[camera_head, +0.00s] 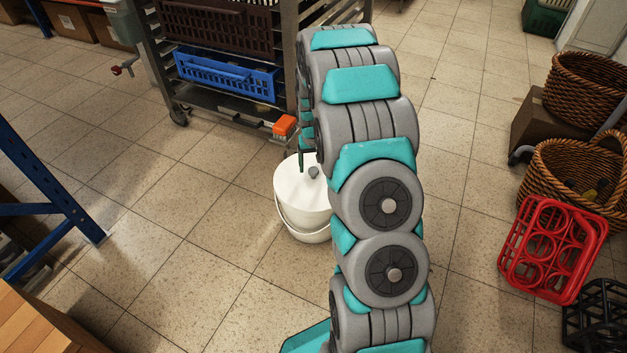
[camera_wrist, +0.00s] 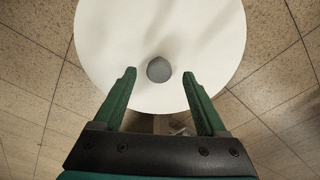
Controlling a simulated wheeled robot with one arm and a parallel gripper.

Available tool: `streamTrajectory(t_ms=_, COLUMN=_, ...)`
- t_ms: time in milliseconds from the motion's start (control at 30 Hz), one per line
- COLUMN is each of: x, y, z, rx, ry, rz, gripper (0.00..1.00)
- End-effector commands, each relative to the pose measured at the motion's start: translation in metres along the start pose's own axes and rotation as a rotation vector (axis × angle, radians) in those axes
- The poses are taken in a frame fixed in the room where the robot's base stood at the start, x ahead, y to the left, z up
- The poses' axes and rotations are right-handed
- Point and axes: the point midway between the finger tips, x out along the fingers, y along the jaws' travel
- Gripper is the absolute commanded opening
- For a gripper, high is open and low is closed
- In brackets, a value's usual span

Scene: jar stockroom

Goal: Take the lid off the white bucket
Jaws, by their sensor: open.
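The white bucket (camera_head: 308,233) stands on the tiled floor, partly hidden behind my arm in the head view. Its white lid (camera_head: 299,184) is on top, with a small grey knob (camera_head: 313,172) in the middle. In the wrist view the lid (camera_wrist: 160,30) fills the upper middle, and the knob (camera_wrist: 159,69) sits just beyond the fingertips, roughly centred between them. My gripper (camera_wrist: 160,75) is open and empty above the lid, its two green fingers on either side of the line to the knob. In the head view only a little of a green finger shows.
A metal rack with a blue crate (camera_head: 226,75) stands behind the bucket. An orange object (camera_head: 284,125) is near its foot. A blue shelf frame (camera_head: 45,190) stands left; wicker baskets (camera_head: 570,170) and a red bottle crate (camera_head: 552,250) lie right. The floor left of the bucket is clear.

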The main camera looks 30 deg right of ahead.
Motion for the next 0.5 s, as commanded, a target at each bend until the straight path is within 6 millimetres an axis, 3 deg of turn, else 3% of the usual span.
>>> streamTrajectory(t_ms=200, x=0.029, y=0.001, z=0.001, rx=0.000, ry=-0.001, rz=0.000, gripper=0.74)
streamTrajectory(t_ms=433, x=0.030, y=0.001, z=0.000, rx=0.000, ry=0.001, rz=0.000, gripper=0.74)
streamTrajectory(t_ms=500, x=0.030, y=0.001, z=0.000, rx=0.000, ry=0.001, rz=0.000, gripper=0.66)
